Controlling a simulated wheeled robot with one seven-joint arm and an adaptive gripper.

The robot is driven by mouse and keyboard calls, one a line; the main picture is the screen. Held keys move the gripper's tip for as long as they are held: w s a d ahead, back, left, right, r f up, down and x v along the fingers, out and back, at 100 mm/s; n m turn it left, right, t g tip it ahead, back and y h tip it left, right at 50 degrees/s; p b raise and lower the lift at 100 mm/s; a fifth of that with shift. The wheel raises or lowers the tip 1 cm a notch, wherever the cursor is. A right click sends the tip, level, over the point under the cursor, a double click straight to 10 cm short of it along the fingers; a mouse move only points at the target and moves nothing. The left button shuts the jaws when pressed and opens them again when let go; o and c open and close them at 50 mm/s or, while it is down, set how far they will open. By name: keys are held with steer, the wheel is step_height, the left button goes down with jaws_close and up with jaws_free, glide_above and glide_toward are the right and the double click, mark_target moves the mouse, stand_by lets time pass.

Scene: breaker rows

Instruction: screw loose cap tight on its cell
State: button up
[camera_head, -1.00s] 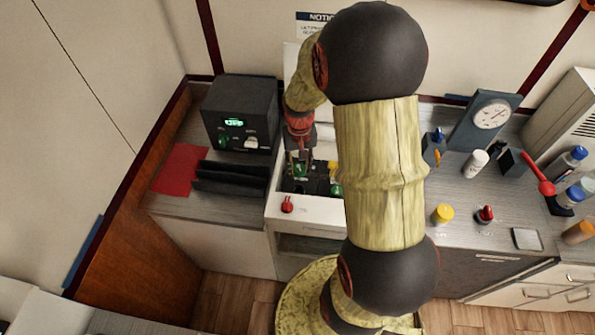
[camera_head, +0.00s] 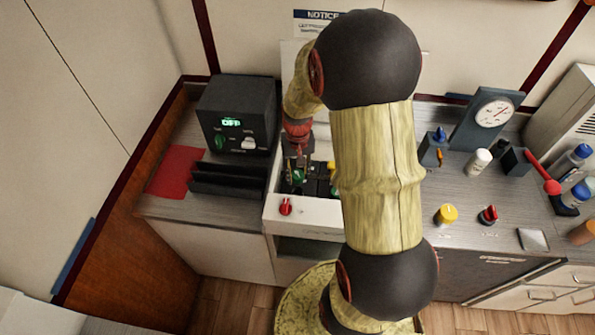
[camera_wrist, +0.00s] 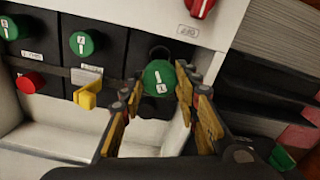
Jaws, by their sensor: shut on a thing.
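My gripper (camera_wrist: 153,88) is shut on a green cap (camera_wrist: 158,78) with a white mark, one finger on each side. The cap is over the front of a black cell (camera_wrist: 120,50); I cannot tell whether it is seated. A dark round shape shows just behind it. Other black cells to the left carry green caps (camera_wrist: 82,43) and (camera_wrist: 10,27).
A yellow tab (camera_wrist: 88,94) and a red cap (camera_wrist: 29,82) sit on the cell fronts. A red knob (camera_head: 286,207) is on the tray's front. A black box with a green display (camera_head: 238,115) stands left. A gauge (camera_head: 485,120) and bottles stand right.

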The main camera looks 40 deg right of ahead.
mark_target(298, 182)
steer(key=shift+f+b, duration=1.25)
steer(key=shift+f, duration=1.3)
steer(key=shift+f+b, duration=0.4)
steer(key=shift+f, duration=0.9)
steer(key=o, duration=0.9)
steer(key=shift+o, duration=0.7)
step_height(298, 182, up, 12)
steer(key=shift+r, duration=0.1)
